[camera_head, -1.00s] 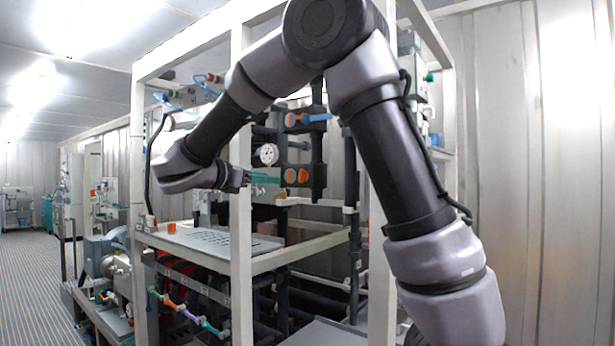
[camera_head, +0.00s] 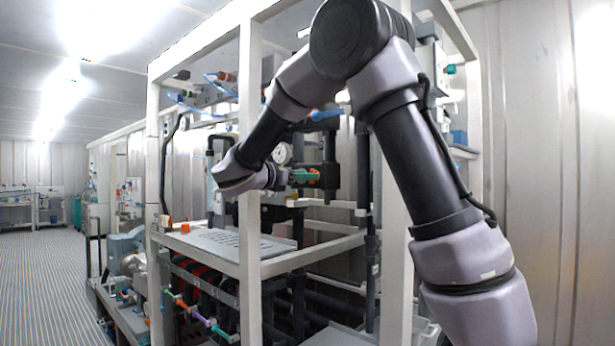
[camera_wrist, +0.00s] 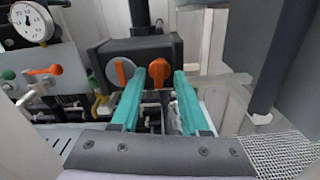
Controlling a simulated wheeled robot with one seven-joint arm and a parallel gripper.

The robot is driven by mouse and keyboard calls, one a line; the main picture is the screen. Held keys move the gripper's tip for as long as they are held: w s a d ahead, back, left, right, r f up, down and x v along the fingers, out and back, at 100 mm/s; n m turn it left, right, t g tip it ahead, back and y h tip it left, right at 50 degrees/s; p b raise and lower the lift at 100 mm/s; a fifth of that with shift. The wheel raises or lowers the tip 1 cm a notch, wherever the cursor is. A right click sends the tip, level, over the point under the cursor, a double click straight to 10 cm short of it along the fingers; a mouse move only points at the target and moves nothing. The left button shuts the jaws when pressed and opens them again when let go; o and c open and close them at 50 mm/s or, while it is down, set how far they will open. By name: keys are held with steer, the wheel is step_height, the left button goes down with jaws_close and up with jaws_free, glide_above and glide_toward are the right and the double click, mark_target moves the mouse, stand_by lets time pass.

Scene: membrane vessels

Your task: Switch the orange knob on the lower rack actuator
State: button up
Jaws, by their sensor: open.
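I cannot tell how much gap is left in depth. In the head view my gripper (camera_head: 305,175) is at the lower actuator, and its fingers and wrist partly hide the orange parts.
A round gauge (camera_wrist: 32,22) and a small orange handle (camera_wrist: 42,71) are left of the actuator. A grey pipe (camera_wrist: 285,55) stands close on the right. White rack posts (camera_head: 249,150) stand beside my arm, and a perforated tray (camera_head: 225,242) lies below it.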

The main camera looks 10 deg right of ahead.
steer(key=shift+w+d, duration=0.4)
steer(key=shift+d, duration=0.15)
jaws_close()
